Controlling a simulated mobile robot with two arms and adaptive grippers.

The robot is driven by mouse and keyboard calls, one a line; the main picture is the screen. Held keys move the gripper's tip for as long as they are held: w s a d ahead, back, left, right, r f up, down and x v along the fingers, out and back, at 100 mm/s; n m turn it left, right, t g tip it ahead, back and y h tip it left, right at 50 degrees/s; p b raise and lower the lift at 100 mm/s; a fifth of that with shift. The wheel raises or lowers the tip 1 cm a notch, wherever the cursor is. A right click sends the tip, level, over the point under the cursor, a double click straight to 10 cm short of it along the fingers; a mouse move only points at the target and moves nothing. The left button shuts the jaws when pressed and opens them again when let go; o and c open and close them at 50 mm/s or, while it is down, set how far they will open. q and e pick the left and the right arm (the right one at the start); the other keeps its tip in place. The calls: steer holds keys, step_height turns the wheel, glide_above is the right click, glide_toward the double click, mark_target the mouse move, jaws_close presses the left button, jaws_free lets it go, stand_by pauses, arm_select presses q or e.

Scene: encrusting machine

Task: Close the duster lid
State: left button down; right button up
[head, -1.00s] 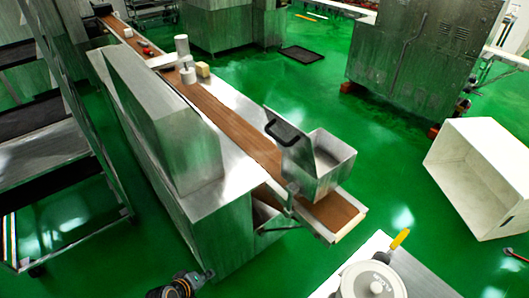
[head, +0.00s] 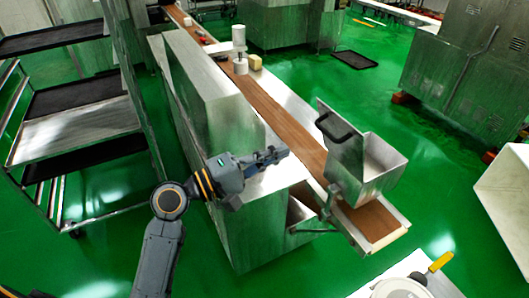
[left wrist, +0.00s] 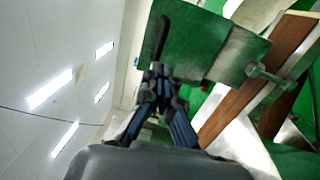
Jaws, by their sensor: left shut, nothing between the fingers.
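The duster (head: 378,170) is a metal box at the near end of the brown conveyor belt. Its lid (head: 334,142) stands open and upright on the box's left side, with a black handle (head: 338,127) on it. My left gripper (head: 282,151) is shut and empty, left of the lid and apart from it, over the machine's edge. In the left wrist view the gripper (left wrist: 158,72) points toward the lid (left wrist: 210,45), whose dark handle (left wrist: 162,38) shows just beyond the fingertips. My right gripper is not in view.
A tall metal housing (head: 205,95) stands left of the belt. A rack (head: 85,122) is at left. A white bin (head: 510,195) is at right, and a table (head: 440,285) at lower right.

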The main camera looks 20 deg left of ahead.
mark_target(323, 132)
arm_select(q)
steer(key=p+x, duration=0.2)
steer(key=x, duration=0.6)
steer(key=shift+w+d+f, duration=0.1)
steer(key=shift+w+d, duration=0.2)
steer(key=shift+w+p, duration=0.1)
steer(key=shift+p, duration=0.2)
